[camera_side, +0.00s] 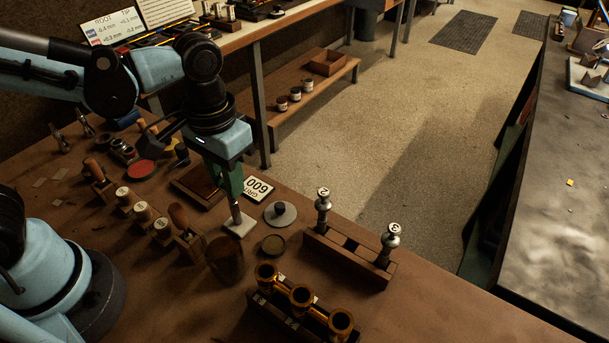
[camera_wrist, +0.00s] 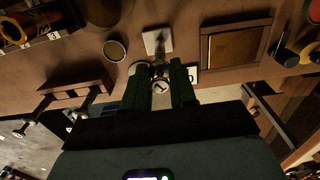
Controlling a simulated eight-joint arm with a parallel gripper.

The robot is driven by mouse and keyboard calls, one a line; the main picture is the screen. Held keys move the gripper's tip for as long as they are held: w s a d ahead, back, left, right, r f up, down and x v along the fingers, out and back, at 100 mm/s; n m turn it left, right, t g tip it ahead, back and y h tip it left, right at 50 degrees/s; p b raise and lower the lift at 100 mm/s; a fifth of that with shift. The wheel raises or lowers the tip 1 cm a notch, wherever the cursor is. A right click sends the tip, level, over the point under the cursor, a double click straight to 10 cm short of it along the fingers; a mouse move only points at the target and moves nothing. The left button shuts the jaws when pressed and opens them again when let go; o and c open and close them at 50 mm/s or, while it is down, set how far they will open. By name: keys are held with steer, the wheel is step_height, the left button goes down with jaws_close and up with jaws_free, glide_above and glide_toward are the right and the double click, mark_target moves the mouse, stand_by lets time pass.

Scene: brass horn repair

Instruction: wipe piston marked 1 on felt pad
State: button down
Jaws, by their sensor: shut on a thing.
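My gripper (camera_side: 231,192) is shut on the piston marked 1 (camera_side: 236,214), which hangs upright from the green fingers. In the wrist view the piston's top with the 1 (camera_wrist: 160,86) shows between the fingers (camera_wrist: 159,72). The felt pad (camera_side: 239,225) is a small pale square on the bench, right under the piston; it also shows in the wrist view (camera_wrist: 157,41). The piston's lower end meets the pad in the side view; I cannot tell how firmly it presses. Pistons marked 2 (camera_side: 323,205) and 3 (camera_side: 390,240) stand in a wooden rack (camera_side: 340,263).
A grey disc with a dark knob (camera_side: 280,214), a small round tin (camera_side: 273,245) and a dark cup (camera_side: 226,262) stand close to the pad. The brass valve casings (camera_side: 301,297) are nearer the front. A wooden tray (camera_side: 199,187) and a 600 grit card (camera_side: 257,189) lie behind.

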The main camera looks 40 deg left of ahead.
steer(key=shift+a, duration=0.3)
steer(key=shift+d, duration=0.15)
steer(key=shift+d, duration=0.85)
steer(key=shift+a, duration=0.15)
steer(key=shift+a, duration=0.85)
steer(key=shift+d, duration=0.2)
steer(key=shift+d, duration=0.8)
steer(key=shift+a, duration=0.2)
steer(key=shift+a, duration=0.8)
